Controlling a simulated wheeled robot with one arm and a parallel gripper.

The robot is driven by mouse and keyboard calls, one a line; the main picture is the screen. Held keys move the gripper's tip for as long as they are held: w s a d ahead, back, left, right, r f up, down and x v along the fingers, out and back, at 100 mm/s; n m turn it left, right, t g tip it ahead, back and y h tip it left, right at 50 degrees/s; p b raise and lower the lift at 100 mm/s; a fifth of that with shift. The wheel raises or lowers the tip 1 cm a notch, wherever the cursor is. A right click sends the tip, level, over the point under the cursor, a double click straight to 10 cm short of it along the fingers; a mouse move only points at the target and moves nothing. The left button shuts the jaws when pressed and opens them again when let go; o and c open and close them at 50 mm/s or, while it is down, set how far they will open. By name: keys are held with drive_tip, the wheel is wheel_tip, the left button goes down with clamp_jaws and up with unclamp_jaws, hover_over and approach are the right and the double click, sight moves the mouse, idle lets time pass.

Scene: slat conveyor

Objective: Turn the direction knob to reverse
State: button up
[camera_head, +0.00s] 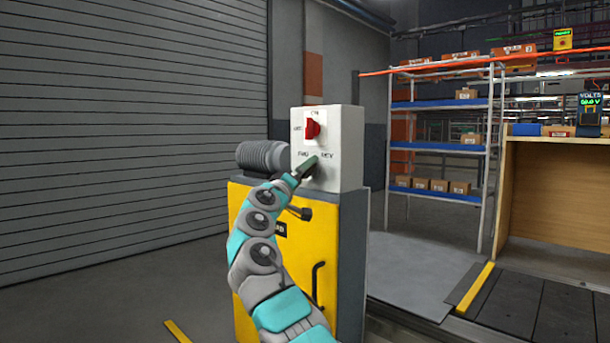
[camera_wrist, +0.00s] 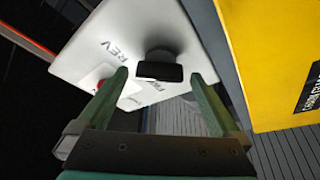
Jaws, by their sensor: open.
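The white control box (camera_head: 341,140) stands on a yellow cabinet, with FWD and REV labels on its face. The black direction knob (camera_wrist: 160,68) shows in the wrist view, beside the REV label (camera_wrist: 120,48) and near the partly covered FWD label. I cannot tell which label it points to. My gripper (camera_wrist: 158,77) is open, its two green fingers on either side of the knob, with gaps visible to it. In the head view my gripper (camera_head: 308,167) is at the lower face of the box and hides the knob.
A red switch (camera_head: 312,130) sits above the labels. The yellow cabinet (camera_head: 338,232) has a black handle and stands below the box. A grey ribbed motor (camera_head: 262,156) is to the left. Shelves (camera_head: 440,146) and a wooden bench (camera_head: 556,195) stand to the right.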

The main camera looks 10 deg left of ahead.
drive_tip(key=v, duration=0.7)
drive_tip(key=shift+f, duration=0.1)
idle(0.4)
